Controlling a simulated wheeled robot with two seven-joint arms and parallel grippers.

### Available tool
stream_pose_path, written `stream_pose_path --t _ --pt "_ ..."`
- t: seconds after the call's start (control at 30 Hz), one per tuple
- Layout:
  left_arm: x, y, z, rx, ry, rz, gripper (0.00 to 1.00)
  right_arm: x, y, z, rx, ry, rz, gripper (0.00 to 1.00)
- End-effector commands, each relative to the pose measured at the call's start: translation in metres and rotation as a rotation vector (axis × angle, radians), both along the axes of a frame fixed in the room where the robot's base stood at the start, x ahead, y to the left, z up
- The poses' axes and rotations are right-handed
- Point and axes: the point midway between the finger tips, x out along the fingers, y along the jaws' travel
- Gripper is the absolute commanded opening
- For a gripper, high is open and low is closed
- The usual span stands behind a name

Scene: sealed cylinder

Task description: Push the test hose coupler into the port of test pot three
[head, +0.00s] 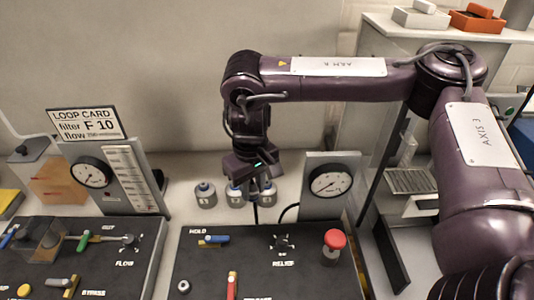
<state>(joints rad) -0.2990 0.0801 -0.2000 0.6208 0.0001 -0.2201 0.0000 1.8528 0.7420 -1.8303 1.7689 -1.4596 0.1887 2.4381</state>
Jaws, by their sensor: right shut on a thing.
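A dark hose (255,213) hangs below, between these two pots. I cannot tell whether the coupler touches a port. My left gripper is out of view.
A round gauge on a grey block (332,181) stands just right of the pots. In front is a black panel (215,265) with levers and a red mushroom button (334,240). A second gauge (92,173) and a loop card (86,123) stand left.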

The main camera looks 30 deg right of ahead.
Motion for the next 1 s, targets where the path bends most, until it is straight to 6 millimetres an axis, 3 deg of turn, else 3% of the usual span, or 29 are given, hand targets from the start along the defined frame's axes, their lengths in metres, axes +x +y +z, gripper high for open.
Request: stream_pose_path --t 1.0 --pt "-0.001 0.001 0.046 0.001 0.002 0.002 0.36 0.066 -0.044 0.003 -0.004 -0.024 1.633 0.0"
